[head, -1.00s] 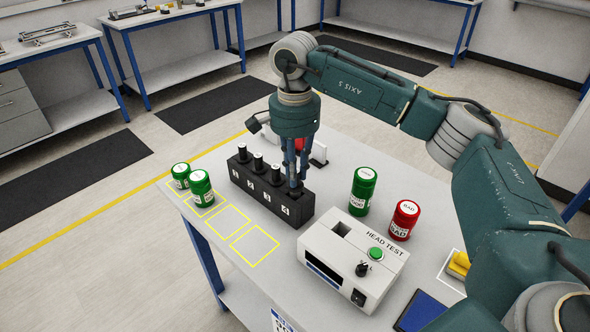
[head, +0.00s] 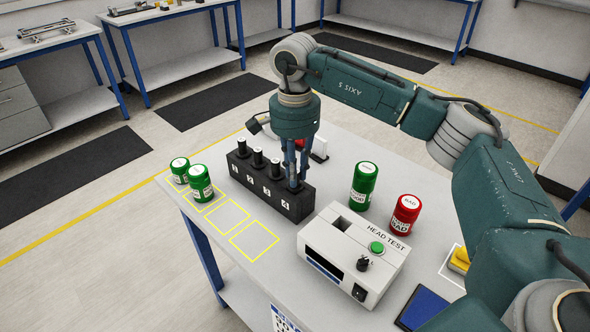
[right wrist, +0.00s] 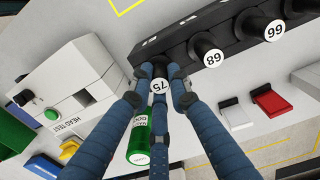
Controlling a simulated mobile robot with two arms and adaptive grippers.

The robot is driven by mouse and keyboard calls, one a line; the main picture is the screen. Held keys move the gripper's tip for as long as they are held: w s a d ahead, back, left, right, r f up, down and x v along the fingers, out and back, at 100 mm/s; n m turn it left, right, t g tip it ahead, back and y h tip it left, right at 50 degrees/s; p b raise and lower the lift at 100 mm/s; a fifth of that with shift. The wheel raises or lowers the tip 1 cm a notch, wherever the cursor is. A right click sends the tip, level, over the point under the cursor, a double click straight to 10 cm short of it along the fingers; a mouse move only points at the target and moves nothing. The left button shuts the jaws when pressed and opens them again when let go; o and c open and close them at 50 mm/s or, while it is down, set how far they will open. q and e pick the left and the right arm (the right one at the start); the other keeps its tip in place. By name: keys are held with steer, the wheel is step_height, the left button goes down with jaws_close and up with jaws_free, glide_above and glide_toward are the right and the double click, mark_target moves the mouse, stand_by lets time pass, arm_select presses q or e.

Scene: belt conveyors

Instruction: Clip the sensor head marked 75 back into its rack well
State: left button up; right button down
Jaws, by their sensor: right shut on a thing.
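The sensor head marked 75 (right wrist: 158,86) is black with a white round label, between the fingers of my right gripper (right wrist: 160,82) in the right wrist view. In the head view my right gripper (head: 296,184) points down over the fourth well, at the near right end of the black rack (head: 248,188). The rack also shows in the right wrist view (right wrist: 178,47). My right gripper is shut on the head, which is largely hidden by the fingers in the head view. I cannot tell how deep it sits. My left gripper is not in view.
Other black heads (head: 258,160) stand in the rack's remaining wells. A white head tester (head: 335,280), a green can (head: 363,187) and a red can (head: 404,216) stand to the right. Two green cans (head: 200,184) stand left, beside empty yellow-outlined squares (head: 254,241).

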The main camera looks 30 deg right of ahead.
steer(key=shift+f, duration=0.3)
stand_by(0.6)
steer(key=c, duration=1.6)
jaws_free()
steer(key=shift+o, duration=0.2)
step_height(320, 180, up, 12)
steer(key=shift+a, duration=0.1)
